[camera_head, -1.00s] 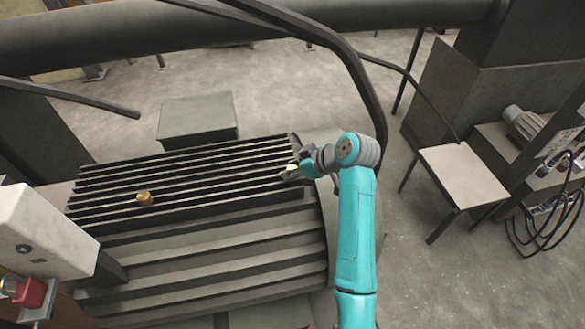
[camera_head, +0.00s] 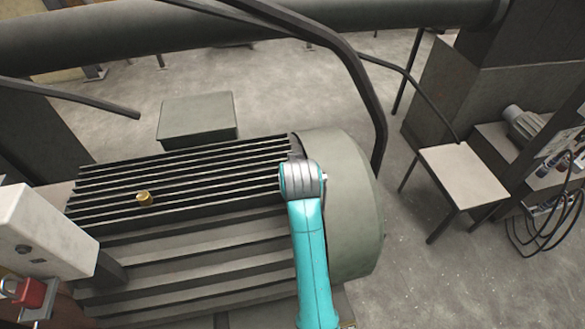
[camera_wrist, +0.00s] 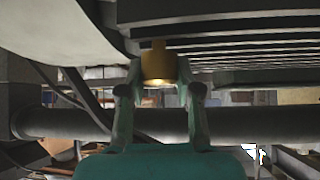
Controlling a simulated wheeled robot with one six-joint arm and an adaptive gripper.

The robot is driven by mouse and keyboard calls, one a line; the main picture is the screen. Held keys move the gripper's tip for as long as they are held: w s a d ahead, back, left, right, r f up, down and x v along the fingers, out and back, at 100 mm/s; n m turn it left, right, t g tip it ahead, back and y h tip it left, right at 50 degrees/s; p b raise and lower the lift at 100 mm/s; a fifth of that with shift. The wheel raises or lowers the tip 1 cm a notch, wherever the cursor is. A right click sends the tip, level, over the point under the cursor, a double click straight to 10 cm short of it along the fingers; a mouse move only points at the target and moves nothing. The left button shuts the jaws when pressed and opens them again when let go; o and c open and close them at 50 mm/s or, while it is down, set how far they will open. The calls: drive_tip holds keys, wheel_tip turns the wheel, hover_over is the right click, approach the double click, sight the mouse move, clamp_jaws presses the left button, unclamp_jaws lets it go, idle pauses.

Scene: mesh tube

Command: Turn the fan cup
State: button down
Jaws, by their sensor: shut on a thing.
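The fan cup (camera_wrist: 159,64), a brass-coloured cup with a narrower stub, sits between the fingers of my gripper (camera_wrist: 160,74) in the wrist view, by the ribbed top of the motor. My gripper is shut on it, one finger on each side. In the head view, my teal arm and grey wrist joint cover the gripper and this cup at the right end of the ribs. A second brass fitting (camera_head: 145,198) stands apart on the ribs at the left.
The motor's ribbed housing (camera_head: 190,230) fills the lower left, with its rounded grey end cover (camera_head: 350,205) just right of my arm. A bent dark pipe (camera_head: 360,85) passes close behind. A white box (camera_head: 45,235) stands at the left, and a small table (camera_head: 463,172) at the right.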

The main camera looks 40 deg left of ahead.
drive_tip(key=m+t+h, duration=0.1)
drive_tip(key=m+h, duration=0.1)
drive_tip(key=m, duration=0.1)
drive_tip(key=shift+a+m+t, duration=0.1)
drive_tip(key=shift+m+t, duration=0.2)
drive_tip(key=shift+m+t+h, duration=0.4)
drive_tip(key=shift+m+h, duration=1.2)
drive_tip(key=shift+m, duration=0.3)
drive_tip(key=c, duration=0.8)
unclamp_jaws()
drive_tip(key=v, duration=1.2)
